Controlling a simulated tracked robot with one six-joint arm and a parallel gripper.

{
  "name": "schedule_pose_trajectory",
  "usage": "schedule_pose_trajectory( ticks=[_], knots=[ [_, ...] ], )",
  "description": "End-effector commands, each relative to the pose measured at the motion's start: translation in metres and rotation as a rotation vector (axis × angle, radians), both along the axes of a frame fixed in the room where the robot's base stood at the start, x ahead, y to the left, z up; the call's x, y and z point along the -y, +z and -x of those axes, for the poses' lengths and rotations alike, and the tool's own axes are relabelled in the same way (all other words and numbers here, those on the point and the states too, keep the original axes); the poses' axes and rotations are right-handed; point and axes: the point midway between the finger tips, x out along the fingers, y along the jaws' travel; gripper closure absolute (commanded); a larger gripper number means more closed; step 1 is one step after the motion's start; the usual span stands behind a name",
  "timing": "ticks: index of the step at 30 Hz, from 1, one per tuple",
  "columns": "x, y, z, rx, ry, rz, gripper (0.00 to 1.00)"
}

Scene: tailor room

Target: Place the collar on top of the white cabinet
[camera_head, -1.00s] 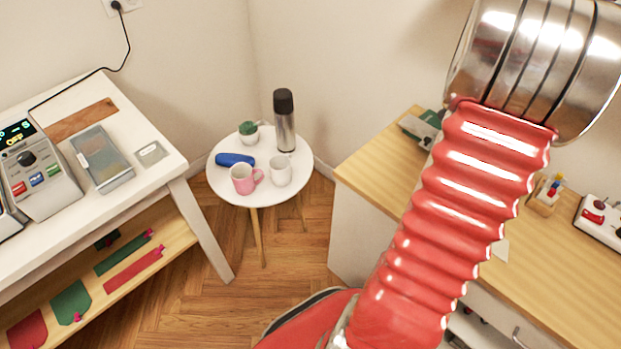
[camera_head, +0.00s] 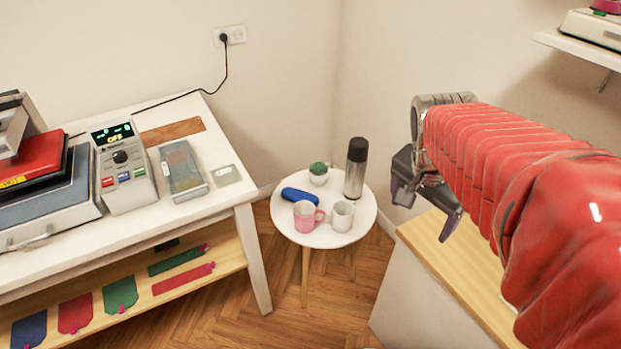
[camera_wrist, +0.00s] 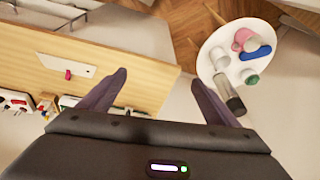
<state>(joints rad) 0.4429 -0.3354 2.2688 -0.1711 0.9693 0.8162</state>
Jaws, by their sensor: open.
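My gripper (camera_head: 424,208) is open and empty, in the air above the wood-topped white cabinet (camera_head: 462,262) at the right. In the wrist view, its fingers (camera_wrist: 158,78) are apart over the wooden top (camera_wrist: 125,75). A flat white piece with a red tab (camera_wrist: 66,66) lies on that top, left of the fingers; I cannot tell whether it is a collar. Flat strips, one green (camera_head: 180,261) and one red (camera_head: 184,278), lie on the wooden shelf under the left table; either may be a collar.
A round white table (camera_head: 345,229) holds a flask (camera_head: 356,168), a pink mug (camera_head: 305,216), a white mug (camera_head: 342,215), a blue case (camera_head: 300,195) and a plant (camera_head: 318,173). The left table (camera_head: 195,212) holds machines. Wooden floor (camera_head: 215,320) lies between.

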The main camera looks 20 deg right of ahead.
Motion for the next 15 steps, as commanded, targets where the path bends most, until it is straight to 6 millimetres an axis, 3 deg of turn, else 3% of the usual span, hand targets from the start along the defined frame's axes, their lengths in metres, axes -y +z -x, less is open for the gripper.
schedule_pose_trajectory(
  ticks=[1,6,15],
  knots=[
    [-0.019,0.005,-0.001,0.013,0.096,0.009,0.16],
    [-0.075,0.013,0.000,0.050,0.430,0.044,0.16],
    [-0.160,0.022,0.020,0.130,0.984,0.137,0.16]
  ],
)
